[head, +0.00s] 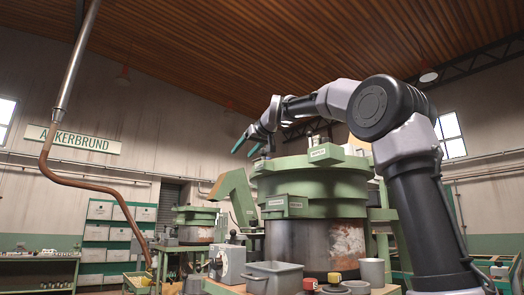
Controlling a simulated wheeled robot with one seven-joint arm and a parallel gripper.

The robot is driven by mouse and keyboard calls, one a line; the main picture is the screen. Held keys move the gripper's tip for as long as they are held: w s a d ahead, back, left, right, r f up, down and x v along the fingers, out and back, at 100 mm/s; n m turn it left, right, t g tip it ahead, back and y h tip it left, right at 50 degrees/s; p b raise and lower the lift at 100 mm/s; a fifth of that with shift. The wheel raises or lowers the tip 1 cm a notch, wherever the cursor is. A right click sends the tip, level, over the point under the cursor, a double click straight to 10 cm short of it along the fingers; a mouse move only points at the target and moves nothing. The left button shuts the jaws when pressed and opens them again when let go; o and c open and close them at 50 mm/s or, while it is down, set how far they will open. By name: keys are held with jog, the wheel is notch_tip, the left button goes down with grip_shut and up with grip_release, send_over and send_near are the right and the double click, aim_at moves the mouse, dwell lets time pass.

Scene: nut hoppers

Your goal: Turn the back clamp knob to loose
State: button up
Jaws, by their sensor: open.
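A large green round hopper (311,178) stands at the centre right, with a dark, worn metal drum (305,245) below it. Green blocks with small labels sit on its rim, one at the top (326,153) and one at the front left (285,205). I cannot make out which part is the back clamp knob; the far side of the rim is hidden. My gripper (246,147) is open and empty, its two teal fingertips pointing down and left. In the picture it is above the hopper's upper left edge, with no contact visible.
A grey bin (275,277), a grey control box (228,264) and small knobs and cups stand on the bench in front of the drum. A second green hopper (196,222) stands farther back. A copper pipe (95,180) runs down at left.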

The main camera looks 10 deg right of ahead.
jog(key=s+d+f+m+g+h, duration=0.1)
jog(key=s+d+f+m+h, duration=0.15)
jog(key=s+d+f, duration=0.5)
jog(key=s+d+f+m+g+h, duration=0.1)
jog(key=s+d+f+m+g, duration=0.15)
jog(key=s+f, duration=0.85)
jog(key=s+d+f+m+g+h, duration=0.1)
jog(key=s+d+f+m+h, duration=0.15)
jog(key=s+d+f, duration=0.65)
jog(key=n+t, duration=0.2)
jog(key=t, duration=0.8)
send_near(263, 152)
jog(key=w+r, duration=0.2)
jog(key=w, duration=0.2)
jog(key=shift+h, duration=0.3)
jog(key=w, duration=0.9)
jog(key=shift+w+d+f, duration=0.1)
jog(key=shift+w+d, duration=0.15)
jog(key=shift+d, duration=0.1)
jog(key=shift+w, duration=0.65)
grip_shut()
